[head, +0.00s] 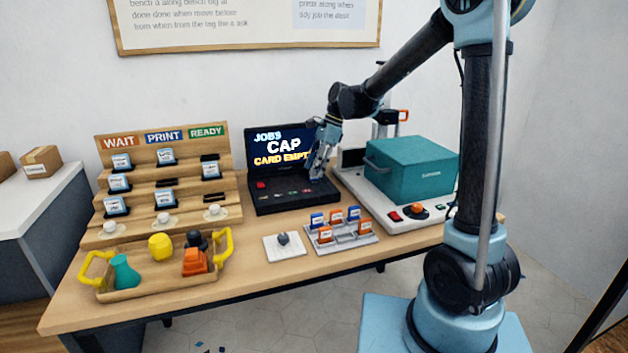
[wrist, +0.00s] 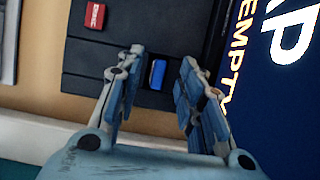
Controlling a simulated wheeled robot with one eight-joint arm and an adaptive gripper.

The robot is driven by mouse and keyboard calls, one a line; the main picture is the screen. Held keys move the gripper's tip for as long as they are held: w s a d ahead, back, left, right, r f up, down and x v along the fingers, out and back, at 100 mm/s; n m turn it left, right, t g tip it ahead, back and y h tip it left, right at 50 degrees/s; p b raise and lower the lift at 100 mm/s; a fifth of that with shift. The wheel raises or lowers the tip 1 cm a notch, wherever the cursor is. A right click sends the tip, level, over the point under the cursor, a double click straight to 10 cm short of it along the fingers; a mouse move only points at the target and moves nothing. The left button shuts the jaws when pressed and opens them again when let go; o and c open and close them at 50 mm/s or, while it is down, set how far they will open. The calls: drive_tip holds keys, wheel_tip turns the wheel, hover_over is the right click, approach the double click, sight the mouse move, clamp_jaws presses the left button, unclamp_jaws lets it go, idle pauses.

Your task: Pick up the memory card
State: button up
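In the wrist view a small blue piece (wrist: 158,74), which looks like the memory card, sits in the black console (wrist: 150,25). Its type is not fully clear. My gripper (wrist: 155,68) is open, with its fingers apart on either side of the blue piece; no contact shows. In the head view my gripper (head: 318,177) points down over the right side of the console (head: 262,208) and hides the blue piece. The console's screen (head: 270,143) reads "JOB9 CAP CARD EMPTY", partly covered by the gripper.
A rack (head: 345,238) of blue and orange cards stands in front of the console. A teal printer-like machine (head: 410,165) stands close to the right. A stepped wooden board (head: 190,196) and a yellow-handled tray (head: 155,291) are on the left. A red button (wrist: 94,15) is on the console.

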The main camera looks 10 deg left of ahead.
drive_tip(key=shift+s+a+f, duration=0.15)
drive_tip(key=shift+f, duration=0.35)
clamp_jaws()
drive_tip(key=shift+r, duration=0.1)
